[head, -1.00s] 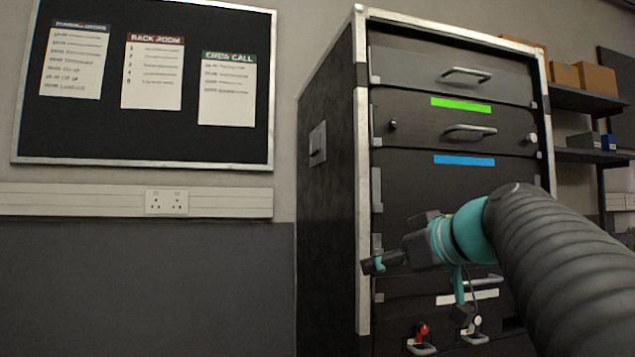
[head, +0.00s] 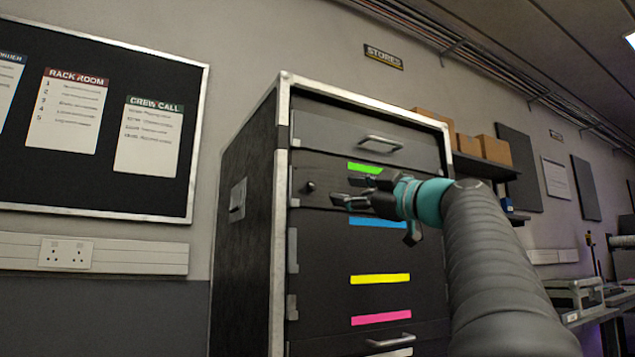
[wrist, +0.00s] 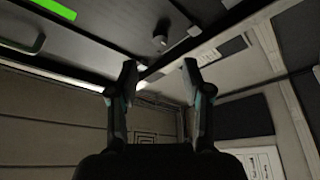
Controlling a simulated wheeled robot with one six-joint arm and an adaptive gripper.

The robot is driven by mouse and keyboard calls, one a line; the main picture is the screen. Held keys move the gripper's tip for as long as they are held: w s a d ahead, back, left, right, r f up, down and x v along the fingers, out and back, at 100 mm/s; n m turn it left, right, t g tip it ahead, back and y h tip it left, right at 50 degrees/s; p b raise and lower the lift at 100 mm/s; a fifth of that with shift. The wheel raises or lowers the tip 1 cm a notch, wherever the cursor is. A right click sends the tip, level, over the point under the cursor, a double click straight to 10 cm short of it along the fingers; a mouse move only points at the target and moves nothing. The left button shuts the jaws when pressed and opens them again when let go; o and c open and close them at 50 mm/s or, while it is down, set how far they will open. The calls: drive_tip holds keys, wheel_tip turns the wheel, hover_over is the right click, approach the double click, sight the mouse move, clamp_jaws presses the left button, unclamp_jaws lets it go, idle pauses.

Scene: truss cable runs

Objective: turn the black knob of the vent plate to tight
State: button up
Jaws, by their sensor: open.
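The black knob (head: 310,187) is a small round knob at the left end of a dark panel (head: 326,195) in the rack, between the green and blue strips. I take this panel as the vent plate. My gripper (head: 347,191) is open and empty, to the right of the knob in the head view and apart from it. It hides the middle of the panel. In the wrist view, the knob (wrist: 160,41) shows beyond and above the open fingertips (wrist: 160,76). I cannot read the knob's setting.
The rack's silver edge (head: 281,210) runs close to the left of the knob. A drawer handle (head: 380,143) sticks out above, near a green strip (head: 364,168). Blue (head: 377,222), yellow and pink strips lie below. Open space is left of the rack, before the notice board (head: 100,110).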

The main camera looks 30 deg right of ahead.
sight(315, 186)
drive_tip(key=p+x, duration=0.3)
drive_tip(key=x, duration=0.5)
drive_tip(key=shift+w+a, duration=0.15)
drive_tip(key=shift+w, duration=0.1)
clamp_jaws()
